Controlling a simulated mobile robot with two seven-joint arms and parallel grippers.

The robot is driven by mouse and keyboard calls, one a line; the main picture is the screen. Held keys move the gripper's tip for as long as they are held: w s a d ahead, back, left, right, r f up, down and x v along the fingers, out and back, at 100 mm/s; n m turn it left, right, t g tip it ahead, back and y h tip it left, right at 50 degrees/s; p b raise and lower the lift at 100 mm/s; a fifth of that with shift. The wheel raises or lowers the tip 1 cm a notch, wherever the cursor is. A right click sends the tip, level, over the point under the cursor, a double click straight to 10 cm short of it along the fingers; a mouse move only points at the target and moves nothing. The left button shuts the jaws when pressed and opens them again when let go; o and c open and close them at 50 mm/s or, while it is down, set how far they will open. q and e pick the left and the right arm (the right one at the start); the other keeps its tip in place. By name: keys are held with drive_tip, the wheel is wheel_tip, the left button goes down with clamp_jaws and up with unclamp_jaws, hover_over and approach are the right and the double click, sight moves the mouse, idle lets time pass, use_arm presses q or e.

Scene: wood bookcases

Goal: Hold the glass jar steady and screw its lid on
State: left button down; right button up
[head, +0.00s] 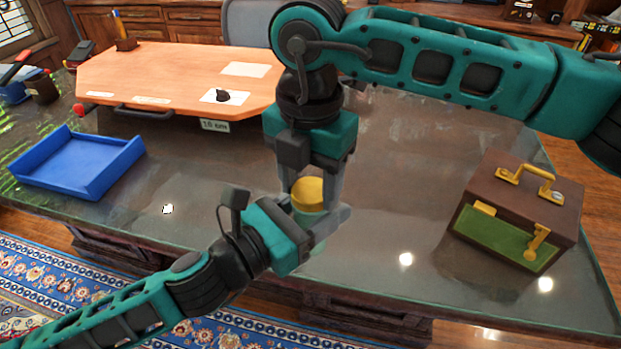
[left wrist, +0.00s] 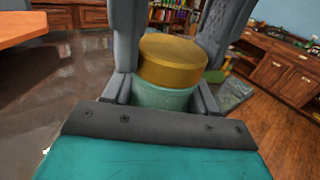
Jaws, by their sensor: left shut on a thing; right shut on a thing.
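The glass jar (head: 309,218) is pale green and stands upright near the front edge of the desk; it also shows in the left wrist view (left wrist: 165,98). My left gripper (head: 322,226) is shut on the jar from the lower left. The gold lid (head: 308,194) sits on top of the jar, and it shows in the left wrist view (left wrist: 172,58). My right gripper (head: 312,185) comes down from above and is shut on the lid, one finger on each side. The seam between lid and jar is too small to judge how tight it is.
A blue tray (head: 80,163) lies at the desk's left. A brown case (head: 517,208) with gold handle stands at the right. An orange drawing board (head: 170,80) with papers lies at the back. The glassy desk top (head: 400,190) is clear around the jar.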

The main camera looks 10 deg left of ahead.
drive_tip(key=o, duration=1)
drive_tip(key=shift+o, duration=0.2)
drive_tip(key=shift+r, duration=2.3)
drive_tip(key=shift+c, duration=0.5)
